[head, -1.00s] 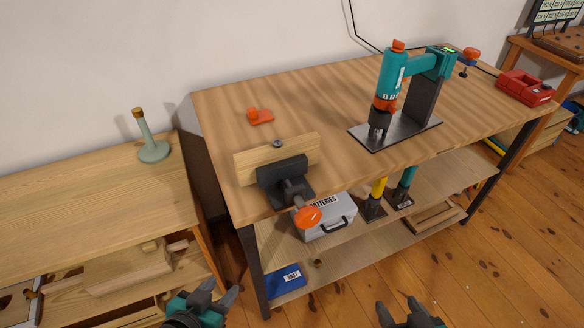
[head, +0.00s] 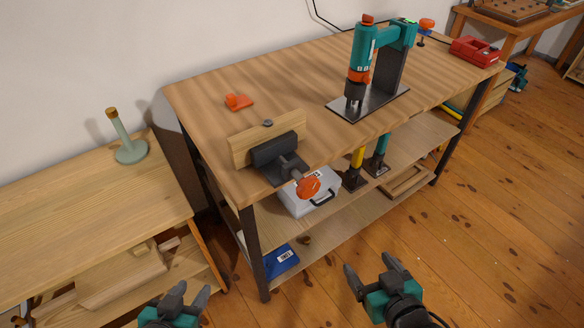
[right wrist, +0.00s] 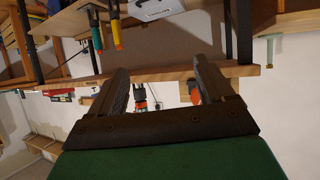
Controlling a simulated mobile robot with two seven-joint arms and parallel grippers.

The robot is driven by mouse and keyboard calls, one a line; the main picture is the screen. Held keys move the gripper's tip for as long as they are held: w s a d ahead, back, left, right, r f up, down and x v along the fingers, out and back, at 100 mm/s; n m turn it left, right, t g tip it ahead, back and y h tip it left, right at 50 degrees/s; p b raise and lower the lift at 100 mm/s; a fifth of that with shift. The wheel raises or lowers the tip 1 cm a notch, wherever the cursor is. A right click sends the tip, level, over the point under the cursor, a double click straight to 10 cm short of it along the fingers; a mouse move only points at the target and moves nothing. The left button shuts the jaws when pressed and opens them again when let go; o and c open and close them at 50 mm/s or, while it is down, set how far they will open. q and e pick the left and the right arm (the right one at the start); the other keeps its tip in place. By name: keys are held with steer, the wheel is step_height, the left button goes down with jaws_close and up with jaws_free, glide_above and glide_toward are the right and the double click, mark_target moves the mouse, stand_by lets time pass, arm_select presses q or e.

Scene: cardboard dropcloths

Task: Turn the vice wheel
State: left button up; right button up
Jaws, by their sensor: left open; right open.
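The vice (head: 277,158) is fixed at the near left corner of the wooden workbench, with a wooden board (head: 252,143) at its jaws. Its orange wheel (head: 308,187) faces outward past the bench's front edge. My left gripper (head: 186,296) is open and empty at the bottom of the head view, below and left of the wheel. My right gripper (head: 371,276) is open and empty, below and right of the wheel and apart from it. In the right wrist view its two fingers (right wrist: 160,88) stand apart with nothing between them.
A drill press (head: 365,70) stands on the workbench (head: 215,95), and a small orange object (head: 238,102) lies behind the vice. A white case (head: 305,195) is on the shelf under the wheel. A lower wooden table (head: 80,205) is at left. Floor in front is clear.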

mark_target(311, 192)
steer(key=w+a+r+n+t+y+p, duration=0.1)
steer(key=w+a+r+n+t+y, duration=0.3)
steer(key=r+y, duration=0.3)
steer(key=shift+g, duration=0.4)
steer(key=x, duration=1.4)
steer(key=shift+a+b, duration=0.1)
steer(key=shift+b, duration=0.2)
steer(key=c, duration=1)
